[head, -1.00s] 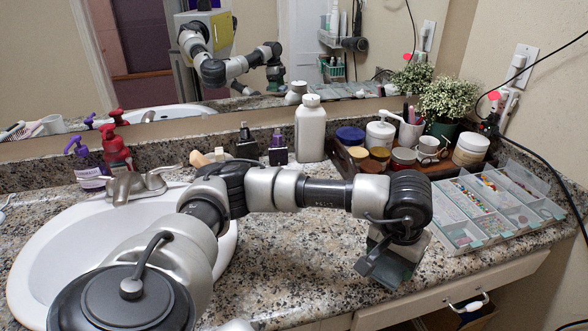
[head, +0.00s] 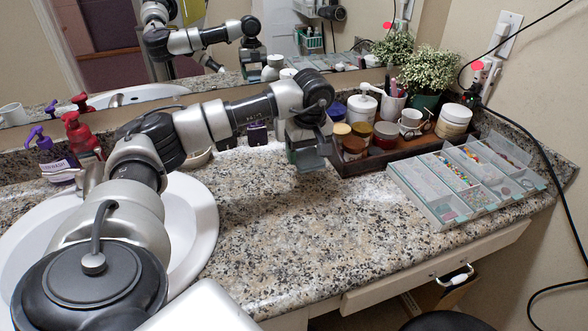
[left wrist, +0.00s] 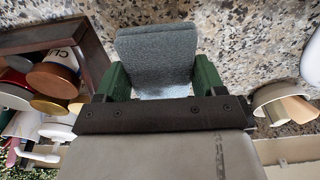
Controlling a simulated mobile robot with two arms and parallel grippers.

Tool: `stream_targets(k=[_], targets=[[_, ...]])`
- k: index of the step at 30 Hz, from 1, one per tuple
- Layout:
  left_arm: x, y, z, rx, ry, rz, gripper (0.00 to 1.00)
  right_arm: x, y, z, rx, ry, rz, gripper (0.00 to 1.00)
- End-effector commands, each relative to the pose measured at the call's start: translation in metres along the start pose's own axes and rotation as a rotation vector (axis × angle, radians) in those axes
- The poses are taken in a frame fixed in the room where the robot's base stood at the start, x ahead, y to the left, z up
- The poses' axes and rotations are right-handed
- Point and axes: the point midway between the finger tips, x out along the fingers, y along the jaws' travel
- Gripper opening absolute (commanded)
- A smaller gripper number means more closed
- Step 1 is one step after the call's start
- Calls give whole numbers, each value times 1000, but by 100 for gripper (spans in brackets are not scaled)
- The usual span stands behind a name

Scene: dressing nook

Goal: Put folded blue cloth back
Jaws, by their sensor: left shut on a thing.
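My left gripper (head: 306,161) hangs over the back of the granite counter, just left of the wooden tray. In the left wrist view, its green fingers (left wrist: 160,80) are shut on the folded blue cloth (left wrist: 157,48), a grey-blue padded square held between them. The speckled counter shows beyond the cloth; I cannot tell whether the cloth touches it. In the head view the cloth is hard to tell apart from the fingers. My right gripper is not in view.
A wooden tray (head: 345,167) of jars and cups stands right of the gripper. A compartment organizer (head: 440,212) sits at the right. A sink (head: 205,225), purple pump bottle (head: 52,160) and red pump bottle (head: 82,135) are left. The middle front counter (head: 300,235) is clear.

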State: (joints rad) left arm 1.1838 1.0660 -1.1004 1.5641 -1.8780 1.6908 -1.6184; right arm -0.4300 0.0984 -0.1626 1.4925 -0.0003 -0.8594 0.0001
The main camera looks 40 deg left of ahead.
Motion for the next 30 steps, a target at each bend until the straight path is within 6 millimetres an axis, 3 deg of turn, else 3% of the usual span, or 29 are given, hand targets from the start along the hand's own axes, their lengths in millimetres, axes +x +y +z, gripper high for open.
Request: stream_targets(k=[6,11,18,30], targets=[[20,-22,-16,1,-1,-1,50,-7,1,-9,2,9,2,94],[29,-24,-17,2,-1,-2,50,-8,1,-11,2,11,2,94],[61,-24,-13,2,-1,-1,50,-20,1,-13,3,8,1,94],[65,-24,-12,2,-1,0,50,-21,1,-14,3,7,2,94]])
